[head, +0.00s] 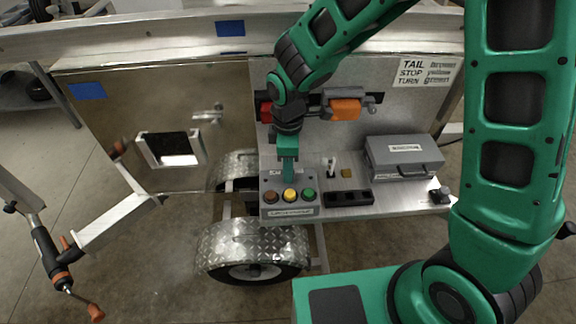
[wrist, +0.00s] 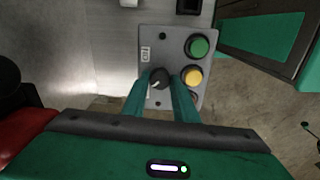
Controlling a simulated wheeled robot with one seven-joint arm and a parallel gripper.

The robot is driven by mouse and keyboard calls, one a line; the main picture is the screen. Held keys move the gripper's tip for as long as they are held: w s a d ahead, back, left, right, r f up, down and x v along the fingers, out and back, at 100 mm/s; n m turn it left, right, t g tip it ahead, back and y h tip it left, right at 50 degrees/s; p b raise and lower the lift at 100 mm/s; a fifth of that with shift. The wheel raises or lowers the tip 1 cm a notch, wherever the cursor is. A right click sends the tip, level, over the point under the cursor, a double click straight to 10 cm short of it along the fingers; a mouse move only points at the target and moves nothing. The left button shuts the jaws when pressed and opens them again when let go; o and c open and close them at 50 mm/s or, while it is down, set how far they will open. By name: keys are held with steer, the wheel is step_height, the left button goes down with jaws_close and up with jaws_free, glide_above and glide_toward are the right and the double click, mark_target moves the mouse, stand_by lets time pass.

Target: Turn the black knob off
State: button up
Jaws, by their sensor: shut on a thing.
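The black knob (wrist: 159,78) sits on the top face of a grey control box (wrist: 168,42), with a white pointer line on it, in the wrist view. My gripper (wrist: 165,84) has its two green fingers either side of the knob and is shut on it. In the head view my gripper (head: 289,178) reaches down to the back of the control box (head: 288,212) and hides the knob. A small white label (wrist: 145,54) lies beside the knob; I cannot read its lettering for certain.
Green (wrist: 198,47) and yellow (wrist: 192,76) buttons are close to the right finger. An orange-brown button (head: 260,207) is on the same box. A grey case (head: 402,157) and a black switch strip (head: 349,198) stand to the right on the metal shelf. An upright panel stands behind.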

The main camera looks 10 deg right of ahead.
steer(key=shift+w+d+n, duration=0.2)
steer(key=shift+n, duration=0.4)
steer(key=o, duration=0.9)
steer(key=shift+o, duration=0.8)
steer(key=shift+s, duration=0.1)
steer(key=shift+a, duration=0.1)
step_height(320, 180, up, 11)
steer(key=shift+f, duration=0.1)
